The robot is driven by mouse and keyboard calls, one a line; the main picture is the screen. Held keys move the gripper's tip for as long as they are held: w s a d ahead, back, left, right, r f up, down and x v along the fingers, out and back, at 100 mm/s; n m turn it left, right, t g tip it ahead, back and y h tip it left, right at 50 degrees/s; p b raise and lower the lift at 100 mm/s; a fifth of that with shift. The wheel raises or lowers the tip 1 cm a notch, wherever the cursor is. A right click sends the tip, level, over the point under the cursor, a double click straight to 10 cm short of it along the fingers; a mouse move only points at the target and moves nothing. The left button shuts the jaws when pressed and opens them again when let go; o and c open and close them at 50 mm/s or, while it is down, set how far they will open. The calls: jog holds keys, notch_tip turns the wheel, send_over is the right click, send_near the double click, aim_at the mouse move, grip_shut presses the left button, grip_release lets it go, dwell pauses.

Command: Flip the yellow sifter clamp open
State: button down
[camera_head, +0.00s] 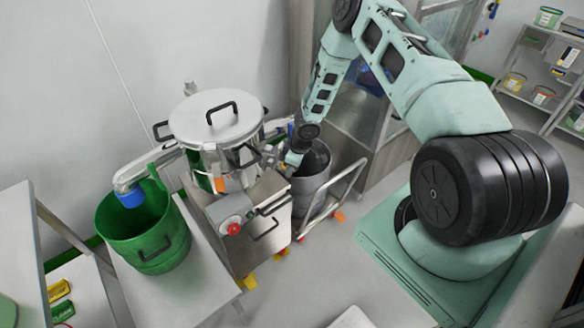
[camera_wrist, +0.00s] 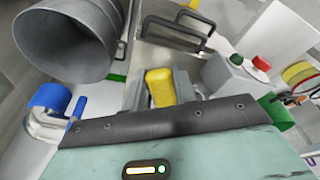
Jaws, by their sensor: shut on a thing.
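The sifter (camera_head: 215,140) is a shiny steel vessel with a pale lid and a black lid handle, standing on a steel cabinet. My gripper (camera_wrist: 160,88) is shut on the yellow clamp (camera_wrist: 160,86), which shows as a worn yellow block between the two grey fingers in the wrist view. In the head view my arm reaches down to the right side of the sifter. There the fingertips and the clamp are too small and covered to make out. How far the clamp is turned cannot be told.
A green bucket (camera_head: 138,237) stands under the blue-ended spout (camera_head: 130,197) at left. The cabinet carries a control box with a red button (camera_head: 233,229) and black handles (camera_wrist: 178,33). A grey drum (camera_head: 313,172) on a trolley stands close right of my gripper.

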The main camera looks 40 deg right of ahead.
jog(key=shift+w+a+r, duration=0.25)
jog(key=shift+w+r, duration=0.05)
jog(key=shift+w, duration=0.15)
jog(key=shift+w+a+r, duration=0.25)
jog(key=shift+w, duration=0.15)
jog(key=c, duration=1.1)
grip_release()
jog(key=shift+a, duration=0.1)
jog(key=shift+s+f, duration=0.15)
jog(key=shift+s+d+r, duration=0.15)
jog(key=shift+d+r, duration=0.1)
jog(key=shift+r, duration=0.1)
jog(key=v, duration=1.6)
jog(key=shift+s+d+r+p, duration=0.2)
jog(key=shift+r+p, duration=0.1)
jog(key=shift+p, duration=0.1)
jog(key=shift+a, duration=0.1)
